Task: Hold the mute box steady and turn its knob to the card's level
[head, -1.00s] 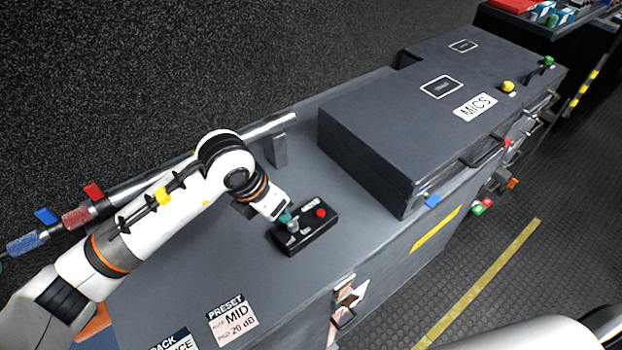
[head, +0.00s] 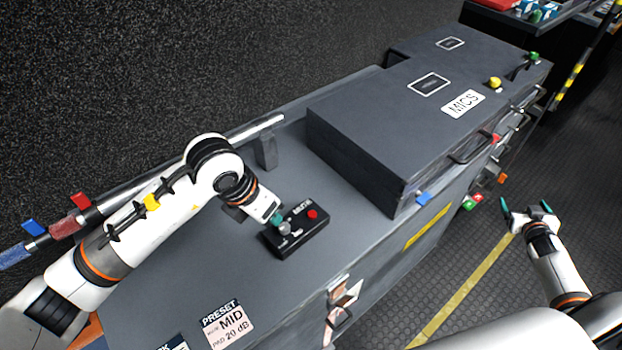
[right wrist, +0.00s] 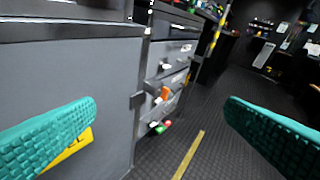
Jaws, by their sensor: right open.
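The mute box (head: 309,236) is a small black box with a red button (head: 312,214) and a grey knob (head: 285,228); it sits on the grey counter. My left gripper (head: 277,217) is at the box's left end, its teal fingertip by the knob; the arm hides most of the jaws, so I cannot tell whether they grip the box. The preset card (head: 228,323) lies at the counter's near end and reads "MID" and "PAD 20 dB". My right gripper (head: 530,212) is open and empty, out over the floor to the right of the counter. Its teal fingers frame the right wrist view (right wrist: 160,130).
A raised case labelled MICS (head: 365,150) stands behind the box on the counter. A rail (head: 255,130) runs along the counter's left edge. Latches and coloured plugs project from the right side. The floor aisle with a yellow stripe (head: 465,290) is clear.

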